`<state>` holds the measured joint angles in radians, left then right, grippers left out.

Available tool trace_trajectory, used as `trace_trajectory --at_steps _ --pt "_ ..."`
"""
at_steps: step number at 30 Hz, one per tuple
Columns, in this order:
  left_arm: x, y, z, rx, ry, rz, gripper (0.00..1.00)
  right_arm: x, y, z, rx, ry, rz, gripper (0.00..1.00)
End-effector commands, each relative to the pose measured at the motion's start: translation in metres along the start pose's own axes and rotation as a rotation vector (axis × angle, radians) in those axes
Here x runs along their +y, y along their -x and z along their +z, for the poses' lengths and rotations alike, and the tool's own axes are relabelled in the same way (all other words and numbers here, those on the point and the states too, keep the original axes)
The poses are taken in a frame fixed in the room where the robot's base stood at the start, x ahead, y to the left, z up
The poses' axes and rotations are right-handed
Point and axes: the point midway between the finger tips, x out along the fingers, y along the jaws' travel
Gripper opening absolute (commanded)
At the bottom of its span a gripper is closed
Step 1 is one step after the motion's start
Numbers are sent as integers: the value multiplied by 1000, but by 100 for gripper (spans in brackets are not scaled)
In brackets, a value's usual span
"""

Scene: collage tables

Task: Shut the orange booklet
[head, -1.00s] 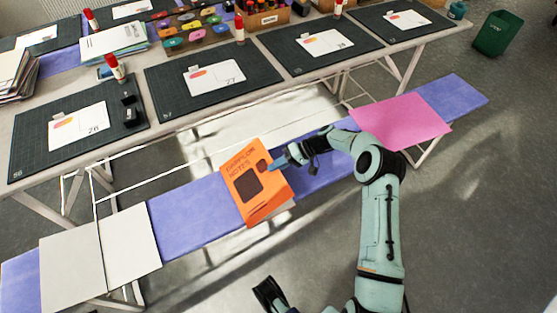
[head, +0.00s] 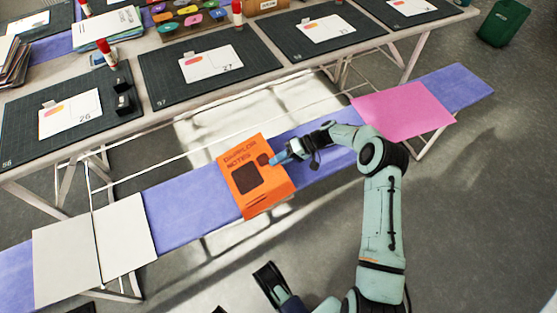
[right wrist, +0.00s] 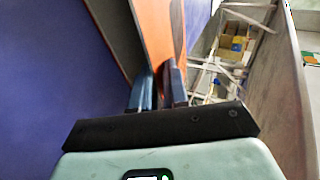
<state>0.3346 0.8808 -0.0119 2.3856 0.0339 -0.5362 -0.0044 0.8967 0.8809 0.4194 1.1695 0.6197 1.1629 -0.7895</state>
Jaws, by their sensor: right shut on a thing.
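The orange booklet (head: 281,187) lies on the blue bench (head: 188,212), with its printed front cover facing up. The cover looks nearly flat in the head view; how far it is still raised is hard to tell. My right gripper (head: 277,158) is at the cover's right edge, shut on it. In the right wrist view, my right gripper's blue fingers (right wrist: 158,88) stand on both sides of the orange cover (right wrist: 156,35). A grey surface beside the cover shows there too.
A pink sheet (head: 405,110) lies on the bench to the right. A pale open booklet or folder (head: 125,235) lies on the bench to the left. The long table (head: 165,143) behind carries dark cutting mats (head: 220,92) and cards. Bare floor shows in front of the bench.

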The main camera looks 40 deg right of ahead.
Motion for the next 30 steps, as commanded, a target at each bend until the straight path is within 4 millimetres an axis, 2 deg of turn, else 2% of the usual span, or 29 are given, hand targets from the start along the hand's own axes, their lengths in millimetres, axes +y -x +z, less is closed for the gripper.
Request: trace_trajectory --at_steps 1,2,3,14,17,24,30 --pt "0 0 0 0 0 0 43 3 -2 2 -6 1 5 17" --pt "0 0 0 0 0 0 43 3 -2 2 -6 1 5 27" --pt "0 0 0 0 0 0 43 2 -1 2 -6 0 4 29" --pt "1 1 -1 5 -2 3 43 1 6 1 -2 0 2 29" --pt "4 4 -5 16 -5 8 43 1 20 0 0 -1 3 29" --pt "14 14 -16 56 -14 25 43 0 74 0 1 1 5 29" --pt "18 18 -22 74 -19 33 43 1 112 1 -1 0 4 29"
